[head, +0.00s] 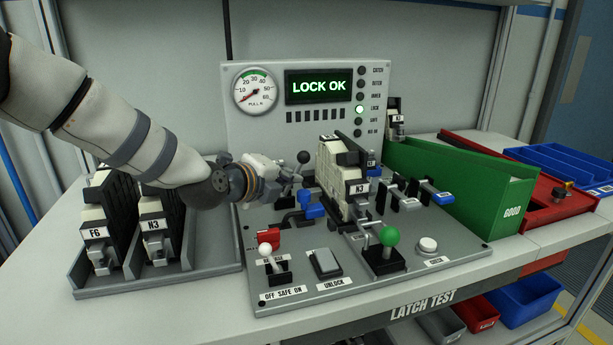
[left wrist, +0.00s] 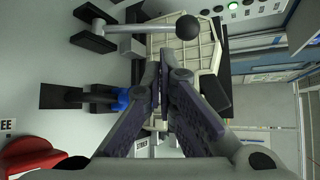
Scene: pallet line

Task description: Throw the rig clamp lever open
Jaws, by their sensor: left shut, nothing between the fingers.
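A lever with a black ball knob (head: 303,157) and a metal rod stands on the grey test rig, left of the latch unit marked N3 (head: 355,187). In the left wrist view the black knob (left wrist: 187,27) and its rod lie across the top, with the pale ribbed latch unit (left wrist: 200,48) behind. My left gripper (head: 299,177) is shut and empty beside the lever, just below its knob. Its fingertips (left wrist: 168,62) meet close to the knob, apart from it in the picture; contact cannot be told. My right gripper is out of view.
The rig panel display (head: 319,86) reads LOCK OK. A tray (head: 222,262) with latch units is left; a green GOOD bin (head: 512,206) is right.

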